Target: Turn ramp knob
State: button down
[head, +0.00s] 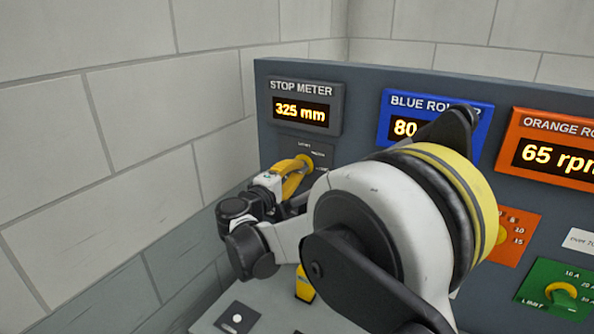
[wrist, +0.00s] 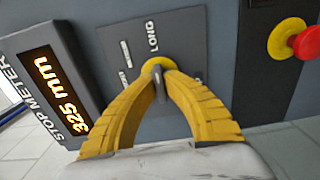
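A knob with a round yellow base (wrist: 159,63) and a narrow grey grip sits on a dark plate in the wrist view. "LONG" is readable above it; other labels are partly hidden. I take it for the ramp knob, though no "ramp" label is legible. In the head view its yellow base (head: 306,161) shows below the stop meter. The two yellow fingers of my gripper (wrist: 159,76) come together on either side of the grip and appear closed on it. In the head view my gripper (head: 298,168) is at the plate, partly hidden by my arm.
The stop meter (head: 302,104) reads 325 mm. A blue roller display (head: 388,115) is partly covered by my arm. An orange display (head: 560,155) reads 65 rpm. A green plate with a yellow knob (head: 562,293) is lower right. A red button (wrist: 308,43) is near the gripper's right.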

jog(key=shift+n, duration=0.3)
jog(key=n, duration=0.4)
jog(key=shift+b, duration=0.3)
jog(key=shift+n, duration=2.1)
jog(key=c, duration=1.5)
grip_release()
